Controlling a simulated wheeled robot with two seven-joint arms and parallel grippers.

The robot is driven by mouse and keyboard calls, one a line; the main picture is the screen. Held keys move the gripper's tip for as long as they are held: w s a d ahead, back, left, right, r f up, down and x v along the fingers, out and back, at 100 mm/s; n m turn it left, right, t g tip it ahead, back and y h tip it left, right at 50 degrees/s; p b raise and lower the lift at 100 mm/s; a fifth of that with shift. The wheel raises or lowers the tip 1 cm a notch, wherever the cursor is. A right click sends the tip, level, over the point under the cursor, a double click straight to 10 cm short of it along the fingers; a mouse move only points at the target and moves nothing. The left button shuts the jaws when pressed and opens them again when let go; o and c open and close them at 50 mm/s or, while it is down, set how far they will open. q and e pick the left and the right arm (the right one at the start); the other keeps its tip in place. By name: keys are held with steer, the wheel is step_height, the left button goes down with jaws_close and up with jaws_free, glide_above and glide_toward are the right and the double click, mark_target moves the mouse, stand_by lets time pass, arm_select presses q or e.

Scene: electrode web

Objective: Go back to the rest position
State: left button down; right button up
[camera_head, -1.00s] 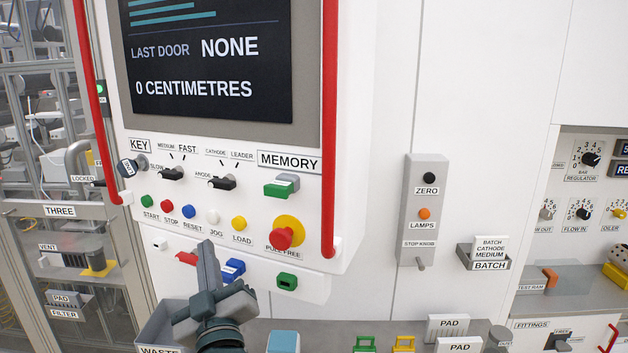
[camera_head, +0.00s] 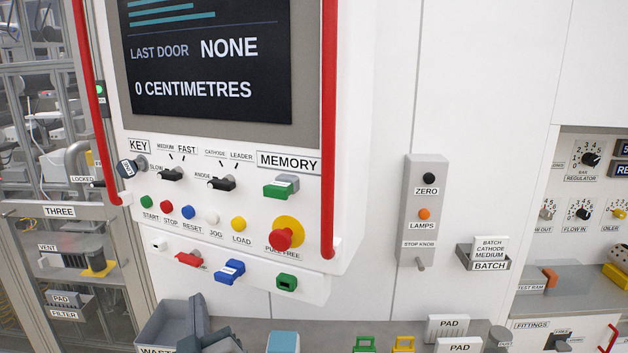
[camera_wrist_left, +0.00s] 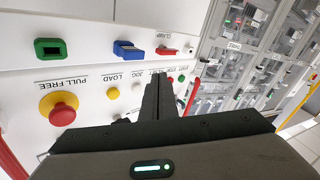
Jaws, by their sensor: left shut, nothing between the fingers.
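My left gripper (camera_head: 200,315) shows at the bottom of the head view, in front of the waste bin (camera_head: 158,325) and below the control panel. Its fingers are together and point up, with nothing between them. In the left wrist view the shut fingers (camera_wrist_left: 158,98) stand in front of the panel's button row. The panel shows upside down there, with the red pull-free knob (camera_wrist_left: 62,108) to the left. The fingers appear apart from the panel. My right gripper is in neither view.
The control panel carries a screen (camera_head: 208,60), a red pull-free knob (camera_head: 281,238), a blue switch (camera_head: 229,271) and a red switch (camera_head: 191,259). Red rails (camera_head: 330,130) flank it. A shelf below holds pads (camera_head: 453,326).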

arm_select(q)
steer(key=s+a+f+m+g+h, duration=0.15)
steer(key=s+f, duration=0.25)
steer(key=f, duration=0.4)
steer(key=s+f+m+g+h, duration=0.1)
steer(key=s+f+m+g, duration=0.15)
steer(key=s+f, duration=0.35)
steer(key=s+a+f+m+g+h, duration=0.1)
steer(key=s+f+g, duration=0.2)
steer(key=f, duration=0.6)
steer(key=s+d+f+m+g+h, duration=0.1)
steer(key=s+f+m+g, duration=0.1)
steer(key=s+f, duration=0.35)
steer(key=s+f+m+g+h, duration=0.1)
steer(key=s+f+g, duration=0.15)
steer(key=s, duration=0.65)
steer(key=s+d+f+m+g+h, duration=0.1)
steer(key=s+f+m+g, duration=0.2)
steer(key=s, duration=0.4)
step_height(320, 180, down, 32)
steer(key=n+b, duration=0.1)
steer(key=b, duration=0.2)
steer(key=s+a+f+g+b, duration=0.2)
steer(key=s+a+f+b, duration=0.1)
steer(key=s+f, duration=1.5)
step_height(320, 180, down, 3)
steer(key=shift+s+a+r, duration=0.2)
steer(key=shift+s, duration=0.2)
